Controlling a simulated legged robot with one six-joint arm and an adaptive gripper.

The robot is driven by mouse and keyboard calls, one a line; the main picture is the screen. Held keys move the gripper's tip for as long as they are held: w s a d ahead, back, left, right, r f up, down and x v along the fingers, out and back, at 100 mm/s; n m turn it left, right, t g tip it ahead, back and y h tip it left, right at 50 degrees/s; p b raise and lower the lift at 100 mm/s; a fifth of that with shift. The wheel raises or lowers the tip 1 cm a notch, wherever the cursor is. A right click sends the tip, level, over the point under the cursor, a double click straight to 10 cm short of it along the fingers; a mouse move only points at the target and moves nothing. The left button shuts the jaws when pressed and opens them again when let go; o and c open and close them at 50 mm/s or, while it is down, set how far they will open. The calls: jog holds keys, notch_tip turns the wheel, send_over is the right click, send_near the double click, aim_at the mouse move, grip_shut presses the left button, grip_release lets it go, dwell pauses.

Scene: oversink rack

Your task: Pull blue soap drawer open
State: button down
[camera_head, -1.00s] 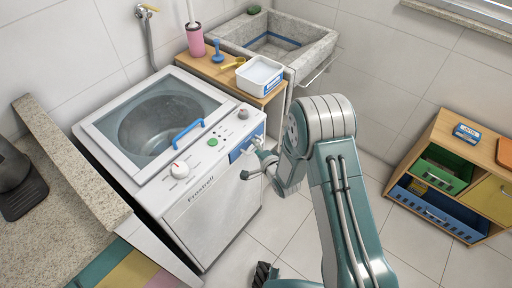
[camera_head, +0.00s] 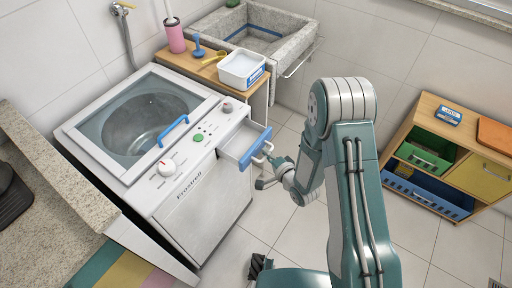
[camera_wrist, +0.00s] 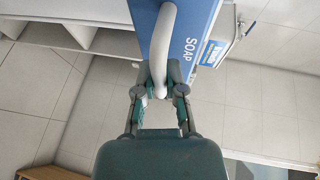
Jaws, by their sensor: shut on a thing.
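The soap drawer with its blue front (camera_head: 256,148) sticks out of the upper front of the white washing machine (camera_head: 180,150), and its pale inside shows. In the wrist view the blue front (camera_wrist: 195,35) reads "SOAP" and carries a curved white handle (camera_wrist: 160,40). My gripper (camera_head: 266,160) is at this handle in the head view. In the wrist view my gripper (camera_wrist: 158,82) is shut on the lower part of the handle, one finger on each side. The drawer's far inside end is hidden within the machine.
A wooden stand (camera_head: 205,72) behind the machine holds a white tub (camera_head: 242,70), a pink cup and a yellow scoop. A stone sink (camera_head: 290,42) is beyond. A wooden shelf (camera_head: 430,165) with coloured bins stands at right. Tiled floor is clear between.

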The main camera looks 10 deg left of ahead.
jog(key=shift+s+d+f, duration=0.1)
jog(key=shift+f, duration=0.1)
jog(key=c, duration=0.7)
grip_release()
jog(key=shift+r, duration=0.1)
jog(key=v, duration=1.1)
jog(key=shift+s+d, duration=0.25)
